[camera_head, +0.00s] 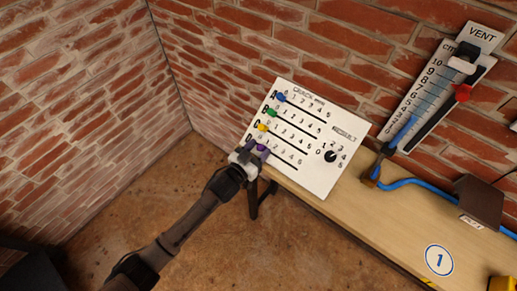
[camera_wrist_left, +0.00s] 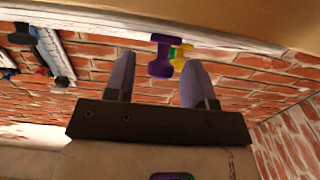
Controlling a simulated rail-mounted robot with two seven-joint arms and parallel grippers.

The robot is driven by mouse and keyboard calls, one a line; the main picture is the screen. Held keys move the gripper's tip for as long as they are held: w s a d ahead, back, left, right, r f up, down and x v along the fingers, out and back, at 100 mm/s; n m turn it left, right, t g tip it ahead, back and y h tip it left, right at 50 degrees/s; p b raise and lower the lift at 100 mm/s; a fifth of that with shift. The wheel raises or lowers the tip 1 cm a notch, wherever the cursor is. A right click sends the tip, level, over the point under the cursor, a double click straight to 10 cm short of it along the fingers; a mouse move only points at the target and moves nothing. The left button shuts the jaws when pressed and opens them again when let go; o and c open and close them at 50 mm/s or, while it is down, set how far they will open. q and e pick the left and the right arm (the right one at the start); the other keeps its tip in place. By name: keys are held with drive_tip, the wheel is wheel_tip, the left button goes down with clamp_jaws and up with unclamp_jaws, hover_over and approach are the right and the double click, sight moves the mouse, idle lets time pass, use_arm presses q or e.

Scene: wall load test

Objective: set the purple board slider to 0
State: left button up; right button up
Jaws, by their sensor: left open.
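The white board (camera_head: 318,187) stands tilted in the head view at the left end of the bench. It has several slider rows with numbers. The purple slider (camera_head: 262,148) is at the left part of the lowest row; its exact mark is too small to read. My left gripper (camera_head: 250,151) is open at the board's left edge, right beside the purple slider. In the left wrist view the purple slider (camera_wrist_left: 160,56) shows between the two spread fingers of my left gripper (camera_wrist_left: 158,63), with gaps on both sides. My right gripper is not in view.
Blue (camera_head: 281,97), green (camera_head: 271,112) and yellow (camera_head: 262,127) sliders sit on the rows above. A black dial (camera_head: 330,156) is on the board's right. A vent gauge (camera_head: 425,95), blue hose (camera_head: 410,183) and brown box (camera_head: 480,200) are farther right along the bench (camera_head: 385,220).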

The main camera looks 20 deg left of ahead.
use_arm(q)
drive_tip(key=shift+w+d, duration=0.1)
drive_tip(key=shift+w, duration=0.05)
drive_tip(key=shift+c, duration=0.5)
clamp_jaws()
